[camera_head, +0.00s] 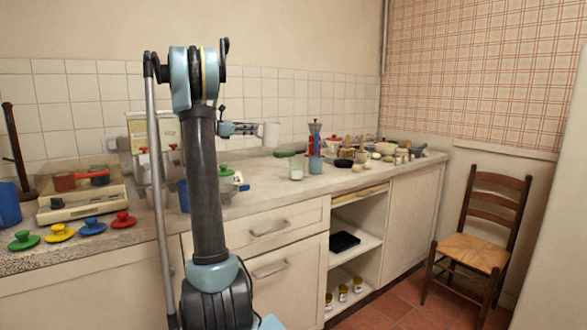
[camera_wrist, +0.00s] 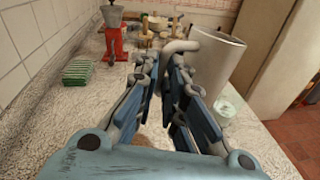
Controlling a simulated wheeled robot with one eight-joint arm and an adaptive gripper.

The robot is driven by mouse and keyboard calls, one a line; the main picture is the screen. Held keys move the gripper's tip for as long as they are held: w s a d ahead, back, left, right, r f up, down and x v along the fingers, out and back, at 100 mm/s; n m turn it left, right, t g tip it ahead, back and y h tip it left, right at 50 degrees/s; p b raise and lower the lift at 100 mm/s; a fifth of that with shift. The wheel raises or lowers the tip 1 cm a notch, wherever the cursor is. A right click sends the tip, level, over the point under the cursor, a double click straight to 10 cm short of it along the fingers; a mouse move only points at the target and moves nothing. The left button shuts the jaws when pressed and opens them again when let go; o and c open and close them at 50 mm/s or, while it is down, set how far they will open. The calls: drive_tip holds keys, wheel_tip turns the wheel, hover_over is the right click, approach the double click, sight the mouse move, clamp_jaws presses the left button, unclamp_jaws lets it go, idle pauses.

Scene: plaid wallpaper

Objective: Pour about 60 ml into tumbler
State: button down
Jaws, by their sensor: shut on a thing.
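My gripper (camera_head: 243,128) is raised above the counter and shut on the handle of a pale mug (camera_head: 271,134). In the wrist view the fingers (camera_wrist: 172,70) close around the handle, and the mug (camera_wrist: 216,62) stands out to the right of them. The mug looks near upright, perhaps slightly tilted; its contents are hidden. A pale greenish see-through tumbler (camera_head: 296,168) stands on the counter, below and right of the mug. In the wrist view the tumbler (camera_wrist: 225,107) is partly hidden behind the mug and fingers. I cannot tell what it holds.
A green sponge (camera_wrist: 80,70) lies near the tiled wall. A wooden chair (camera_head: 480,250) stands at the right.

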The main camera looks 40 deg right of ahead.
wheel_tip(320, 180, up, 11)
drive_tip(key=w+n+h+b, duration=0.1)
drive_tip(key=b, duration=0.1)
drive_tip(key=shift+a, duration=0.2)
idle(0.4)
drive_tip(key=shift+f, duration=0.1)
idle(1.4)
